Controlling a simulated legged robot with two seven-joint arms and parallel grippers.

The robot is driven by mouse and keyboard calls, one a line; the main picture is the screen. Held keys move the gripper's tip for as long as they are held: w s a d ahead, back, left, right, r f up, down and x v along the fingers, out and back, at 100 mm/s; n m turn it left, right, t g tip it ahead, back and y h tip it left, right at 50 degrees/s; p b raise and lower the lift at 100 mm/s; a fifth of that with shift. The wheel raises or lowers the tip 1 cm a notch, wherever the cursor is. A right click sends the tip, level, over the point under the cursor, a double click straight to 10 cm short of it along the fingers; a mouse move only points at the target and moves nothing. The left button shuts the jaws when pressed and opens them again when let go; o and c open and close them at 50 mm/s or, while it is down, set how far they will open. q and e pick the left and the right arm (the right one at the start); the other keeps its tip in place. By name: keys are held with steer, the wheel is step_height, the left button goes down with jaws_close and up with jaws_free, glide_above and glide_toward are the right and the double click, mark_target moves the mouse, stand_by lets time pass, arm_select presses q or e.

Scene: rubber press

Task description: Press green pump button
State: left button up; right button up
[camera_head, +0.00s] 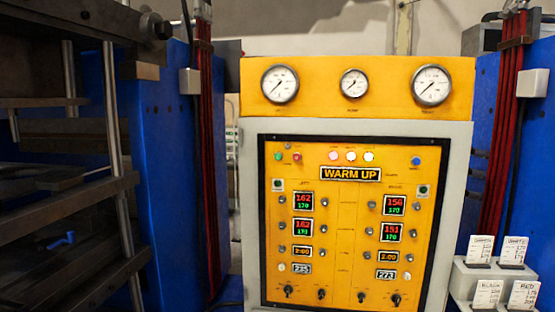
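A yellow control panel (340,225) in a grey cabinet faces me. A small green button (277,157) is at its upper left, beside a red one (297,157). Another green button (278,184) sits below on a light plate at the left. A similar green button (423,190) is at the right. The small labels are too blurred to read, so I cannot tell which green button is the pump's. Neither of my grippers is in view.
A "WARM UP" display (349,173) and several digital readouts are on the panel. Three gauges (354,83) are above it. A rack with white cards (466,277) stands at the lower right. Blue press frames (166,150) flank the cabinet. Nothing blocks the panel's front.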

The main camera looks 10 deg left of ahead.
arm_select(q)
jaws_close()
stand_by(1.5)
